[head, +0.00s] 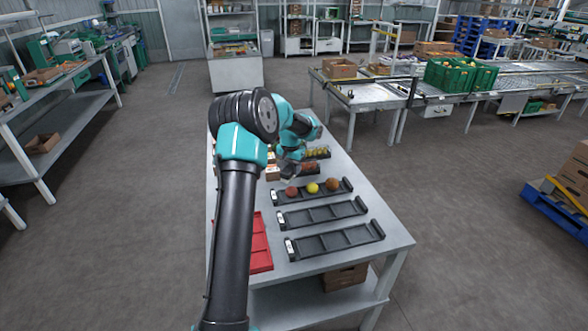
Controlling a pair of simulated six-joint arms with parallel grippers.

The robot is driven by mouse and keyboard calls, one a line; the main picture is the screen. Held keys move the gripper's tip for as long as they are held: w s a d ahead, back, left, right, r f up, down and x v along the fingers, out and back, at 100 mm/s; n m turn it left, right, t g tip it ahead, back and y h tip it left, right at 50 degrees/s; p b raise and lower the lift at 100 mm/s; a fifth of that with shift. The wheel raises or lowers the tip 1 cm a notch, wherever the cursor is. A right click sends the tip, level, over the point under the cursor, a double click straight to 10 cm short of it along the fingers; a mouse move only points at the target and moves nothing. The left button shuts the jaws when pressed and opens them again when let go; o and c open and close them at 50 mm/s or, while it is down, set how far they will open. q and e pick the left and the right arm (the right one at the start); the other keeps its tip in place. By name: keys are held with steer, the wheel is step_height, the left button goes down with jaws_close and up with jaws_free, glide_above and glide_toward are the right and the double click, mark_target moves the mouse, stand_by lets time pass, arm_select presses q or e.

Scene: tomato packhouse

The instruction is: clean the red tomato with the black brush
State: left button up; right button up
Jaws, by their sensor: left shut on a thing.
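A dull red round fruit (291,191), which looks like the red tomato, sits at the left end of a black three-part tray (345,194) on the table. A yellow (312,188) and an orange-brown (332,184) round fruit sit beside it. My left gripper (290,174) is just behind this tray, above the table. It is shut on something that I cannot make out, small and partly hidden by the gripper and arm. I cannot pick out the black brush. My right gripper is not in view.
Two empty black trays (320,215) (337,242) lie nearer on the table (390,225). A red tray (259,250) is at the left, partly behind my arm. More filled trays (316,153) stand farther back. The table's front right corner is clear.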

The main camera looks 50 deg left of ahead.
arm_select(q)
steer(key=shift+f, duration=2.6)
steer(key=shift+f, duration=0.35)
steer(key=shift+w, duration=0.2)
steer(key=shift+w+a, duration=0.3)
steer(key=shift+w, duration=0.55)
steer(key=shift+s, duration=0.1)
steer(key=shift+s+d+f, duration=0.1)
steer(key=shift+s+d, duration=0.15)
steer(key=shift+s, duration=0.45)
steer(key=shift+s+d, duration=0.2)
steer(key=shift+s, duration=0.45)
steer(key=shift+s+d+f, duration=0.1)
steer(key=shift+s+d, duration=0.15)
steer(key=shift+s, duration=0.45)
steer(key=shift+c, duration=0.4)
steer(key=shift+w, duration=0.15)
